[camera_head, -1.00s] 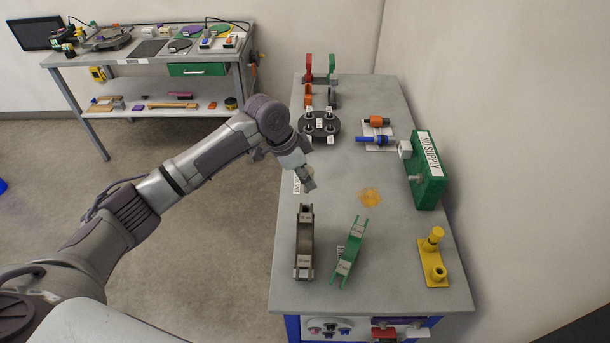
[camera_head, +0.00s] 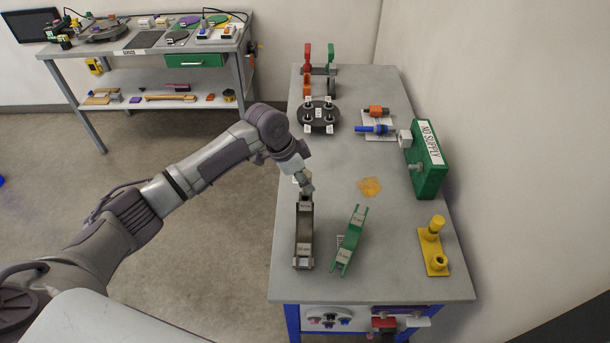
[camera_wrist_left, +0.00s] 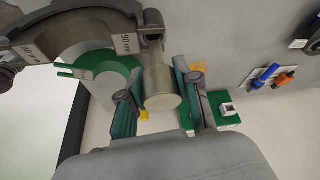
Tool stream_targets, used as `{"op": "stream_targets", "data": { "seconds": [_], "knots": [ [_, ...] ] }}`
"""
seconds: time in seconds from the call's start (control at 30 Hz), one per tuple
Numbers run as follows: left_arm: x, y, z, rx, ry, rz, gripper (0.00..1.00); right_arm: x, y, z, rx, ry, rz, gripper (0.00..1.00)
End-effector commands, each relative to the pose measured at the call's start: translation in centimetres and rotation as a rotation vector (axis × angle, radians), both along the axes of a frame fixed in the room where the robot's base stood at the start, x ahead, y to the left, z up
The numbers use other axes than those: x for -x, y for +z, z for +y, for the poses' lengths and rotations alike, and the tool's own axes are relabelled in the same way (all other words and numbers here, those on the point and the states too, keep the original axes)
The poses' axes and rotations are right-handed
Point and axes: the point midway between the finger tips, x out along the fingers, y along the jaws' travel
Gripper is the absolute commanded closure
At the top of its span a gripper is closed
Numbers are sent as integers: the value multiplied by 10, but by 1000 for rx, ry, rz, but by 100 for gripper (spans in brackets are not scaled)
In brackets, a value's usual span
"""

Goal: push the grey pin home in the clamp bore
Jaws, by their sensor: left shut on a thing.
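The dark grey clamp (camera_head: 304,240) stands on the bench near its front left, with a green clamp (camera_head: 348,241) beside it on the right. My left gripper (camera_head: 308,187) is at the far end of the grey clamp, just above it. In the left wrist view the grey clamp (camera_wrist_left: 85,27) carries 90 mm labels and fills the upper left. The grey pin (camera_wrist_left: 161,88) lies between the fingers of my left gripper (camera_wrist_left: 158,98), which is shut on it. One round end of the pin faces the camera. Its other end points at the clamp's lug; how deep it sits is hidden.
A yellow stand (camera_head: 436,258) and a green box marked NO SUPPLY (camera_head: 427,165) line the bench's right side. A dark round plate (camera_head: 318,116) and blue and orange tools (camera_head: 375,129) stand farther back. An orange patch (camera_head: 369,187) marks the clear middle.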

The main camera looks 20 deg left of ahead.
Motion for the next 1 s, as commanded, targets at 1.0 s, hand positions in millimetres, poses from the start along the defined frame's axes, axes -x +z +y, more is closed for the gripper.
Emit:
{"op": "stream_targets", "data": {
  "seconds": [1.0],
  "knots": [
    [0,-1,0,0,0,-1,100,0,6,2,-2,-1,-1,34]
  ]
}}
